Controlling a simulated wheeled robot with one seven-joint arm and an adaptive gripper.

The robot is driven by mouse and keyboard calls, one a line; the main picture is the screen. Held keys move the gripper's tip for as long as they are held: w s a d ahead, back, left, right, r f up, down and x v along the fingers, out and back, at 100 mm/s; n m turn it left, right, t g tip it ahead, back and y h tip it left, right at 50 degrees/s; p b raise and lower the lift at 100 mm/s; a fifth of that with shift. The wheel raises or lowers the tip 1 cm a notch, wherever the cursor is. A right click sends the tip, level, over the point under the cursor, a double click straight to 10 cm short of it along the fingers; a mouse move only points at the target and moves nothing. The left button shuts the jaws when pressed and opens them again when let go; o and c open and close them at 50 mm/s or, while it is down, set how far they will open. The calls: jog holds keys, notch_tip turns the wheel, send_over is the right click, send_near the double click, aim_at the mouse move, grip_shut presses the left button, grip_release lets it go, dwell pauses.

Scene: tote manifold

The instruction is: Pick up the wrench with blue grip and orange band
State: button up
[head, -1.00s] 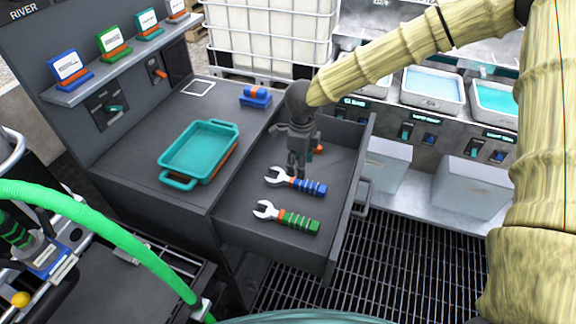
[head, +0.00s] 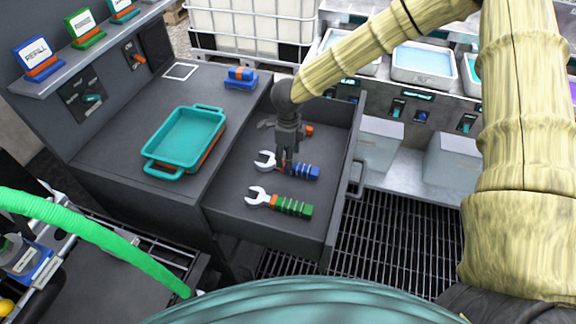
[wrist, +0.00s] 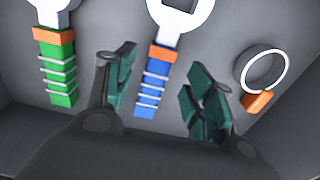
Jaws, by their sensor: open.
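The wrench with blue grip and orange band (head: 305,171) lies flat in the open drawer, its silver open-ended head to the left in the head view. In the wrist view its blue grip (wrist: 152,88) lies between the two fingers. My gripper (head: 285,165) is open and points down at this wrench, near its orange band. In the wrist view the fingers (wrist: 158,92) stand on either side of the grip, apart from it. I cannot tell exactly how high the fingertips are above the drawer floor.
A green-grip wrench (head: 292,207) lies nearer the front in the same drawer (head: 235,217). A ring with an orange tab (wrist: 258,100) lies on the blue wrench's other side. A teal tray (head: 185,138) sits on the counter. A green hose (head: 95,232) crosses at left.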

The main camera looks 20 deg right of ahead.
jog(key=shift+s+f, duration=0.1)
jog(key=shift+f, duration=0.3)
jog(key=f, duration=0.3)
jog(key=shift+w+a, duration=0.15)
jog(key=shift+w, duration=0.1)
jog(key=shift+f+p, duration=0.3)
jog(key=shift+f, duration=0.05)
jog(key=shift+s, duration=0.1)
grip_shut()
